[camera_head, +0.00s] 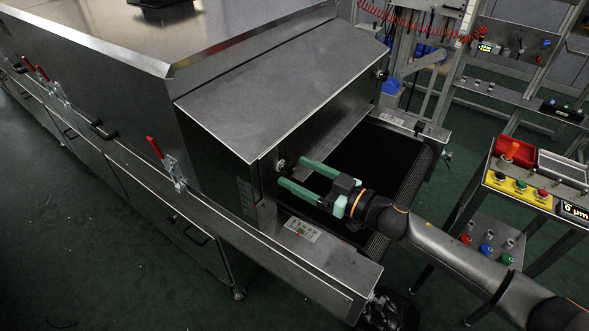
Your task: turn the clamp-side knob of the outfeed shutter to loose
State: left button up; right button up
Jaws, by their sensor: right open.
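The outfeed shutter (325,148) is a steel plate at the open end of the dryer hood. The clamp-side knob (281,164) is a small light round part near the hood's lower front corner, on the side with the red-handled clamps. My right gripper (291,173) comes in from the right with two green fingers. It is open, with its fingertips close to the knob; I cannot tell whether they touch it. The knob's setting is too small to read. My left gripper is not in view.
A second dark knob (383,75) sits on the hood's far side. A red-handled clamp (170,163) stands on the near side wall. A dark conveyor belt (377,158) runs below my gripper. A button stand (518,190) is at the right. Green floor lies at lower left.

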jog(key=shift+x, duration=0.9)
grip_shut()
